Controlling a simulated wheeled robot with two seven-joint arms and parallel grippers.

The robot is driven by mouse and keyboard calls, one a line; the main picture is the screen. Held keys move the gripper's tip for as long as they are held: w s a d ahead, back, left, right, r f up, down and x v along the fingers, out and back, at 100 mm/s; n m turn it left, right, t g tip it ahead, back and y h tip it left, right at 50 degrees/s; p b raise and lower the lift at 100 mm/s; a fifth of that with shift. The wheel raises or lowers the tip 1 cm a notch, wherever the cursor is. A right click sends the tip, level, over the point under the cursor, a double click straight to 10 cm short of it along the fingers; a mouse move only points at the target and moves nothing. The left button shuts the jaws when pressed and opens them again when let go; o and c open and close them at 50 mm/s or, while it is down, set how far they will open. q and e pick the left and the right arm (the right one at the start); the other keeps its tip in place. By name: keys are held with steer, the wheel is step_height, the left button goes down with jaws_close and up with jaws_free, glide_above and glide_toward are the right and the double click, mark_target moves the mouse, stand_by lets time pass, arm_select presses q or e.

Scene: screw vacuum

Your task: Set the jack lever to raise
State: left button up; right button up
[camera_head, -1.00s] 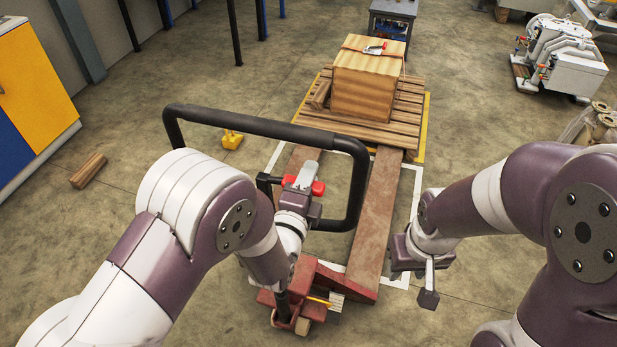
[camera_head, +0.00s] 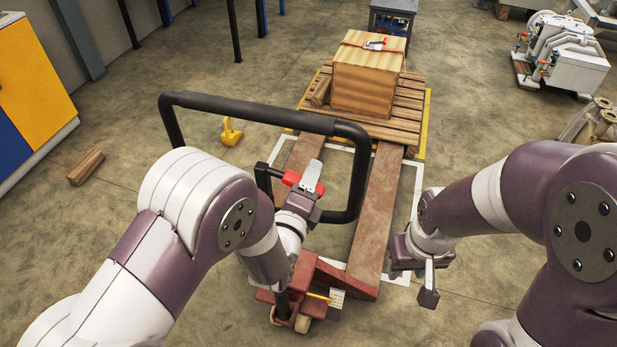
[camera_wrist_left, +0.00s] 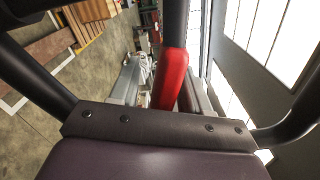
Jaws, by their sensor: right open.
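The pallet jack has a black loop handle (camera_head: 265,127) and a red base (camera_head: 325,277). Its red jack lever (camera_head: 291,178) sits inside the loop, with red showing on both sides of my left gripper (camera_head: 311,175). In the left wrist view the red lever (camera_wrist_left: 172,75) runs between the two grey fingers, which look closed on it; their exact contact is partly hidden. My right gripper (camera_head: 412,284) is open and empty, to the right of the jack's base and apart from it.
A wooden crate (camera_head: 367,80) stands on a pallet (camera_head: 400,133) above the jack's forks (camera_head: 378,205). A yellow object (camera_head: 231,131) and a wooden block (camera_head: 86,167) lie on the floor at left. A cabinet (camera_head: 35,85) stands at far left.

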arm_select(q)
steer(key=b+v, duration=0.1)
steer(key=v, duration=1.1)
steer(key=shift+s+b, duration=0.35)
steer(key=shift+b, duration=0.05)
steer(key=shift+a, duration=0.1)
steer(key=w+a+f+n+g+y, duration=0.45)
steer(key=f+n+g, duration=0.2)
steer(key=n, duration=0.55)
steer(key=s+a+n+g+y, duration=0.1)
steer(key=s+a+n+g, duration=0.8)
steer(key=n, duration=0.4)
steer(key=shift+s+a+r, duration=0.25)
steer(key=shift+s+a, duration=0.3)
steer(key=shift+a, duration=0.2)
